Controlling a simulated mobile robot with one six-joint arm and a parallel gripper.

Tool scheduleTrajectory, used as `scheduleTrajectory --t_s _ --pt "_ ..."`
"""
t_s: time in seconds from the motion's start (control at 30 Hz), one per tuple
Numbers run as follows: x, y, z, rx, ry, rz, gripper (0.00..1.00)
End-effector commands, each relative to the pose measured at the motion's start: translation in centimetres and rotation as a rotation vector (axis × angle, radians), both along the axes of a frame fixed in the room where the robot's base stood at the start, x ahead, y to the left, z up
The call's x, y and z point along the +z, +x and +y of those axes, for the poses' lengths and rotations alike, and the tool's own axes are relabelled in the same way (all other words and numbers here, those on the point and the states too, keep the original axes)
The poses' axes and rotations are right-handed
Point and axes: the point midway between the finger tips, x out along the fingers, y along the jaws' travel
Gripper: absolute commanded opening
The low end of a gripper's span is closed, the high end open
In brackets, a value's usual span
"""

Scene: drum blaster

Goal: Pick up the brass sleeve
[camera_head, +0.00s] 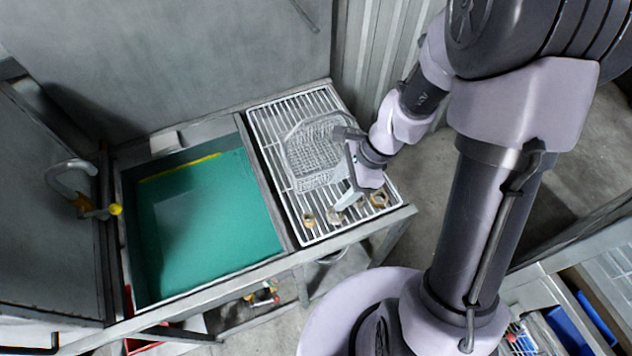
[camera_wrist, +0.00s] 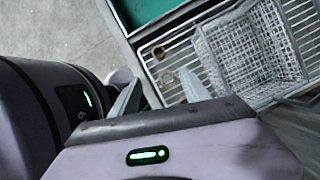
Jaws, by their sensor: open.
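Small brass-coloured ring-shaped parts lie on the white wire rack (camera_head: 262,122) near its front edge. One brass ring (camera_head: 308,219) is at the front left and another brass ring (camera_head: 379,200) is at the front right. A third small part (camera_head: 334,215) lies between them, just below my fingertips. I cannot tell which one is the brass sleeve. In the wrist view one ring (camera_wrist: 158,52) shows clearly, and a second (camera_wrist: 167,79) is partly visible nearer the fingers. My gripper (camera_head: 342,192) is open and empty above the front of the rack; its fingers also show in the wrist view (camera_wrist: 160,92).
A wire basket (camera_head: 314,150) stands on the rack just behind my gripper, close to it. A corrugated wall rises behind the rack.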

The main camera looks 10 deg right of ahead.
Motion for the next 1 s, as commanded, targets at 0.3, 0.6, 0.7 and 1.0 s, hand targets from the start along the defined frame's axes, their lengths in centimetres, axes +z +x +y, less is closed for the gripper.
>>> scheduleTrajectory --t_s 0.3,0.6,0.7,1.0 --pt "-8.9 -0.1 3.5 0.004 0.0 0.002 0.54" --pt "-12.6 0.5 6.3 0.006 -0.001 0.0 0.54" --pt "-14.0 0.5 6.8 0.004 -0.001 0.0 0.54" --pt "-14.0 0.6 7.0 0.003 -0.001 -0.001 0.46"
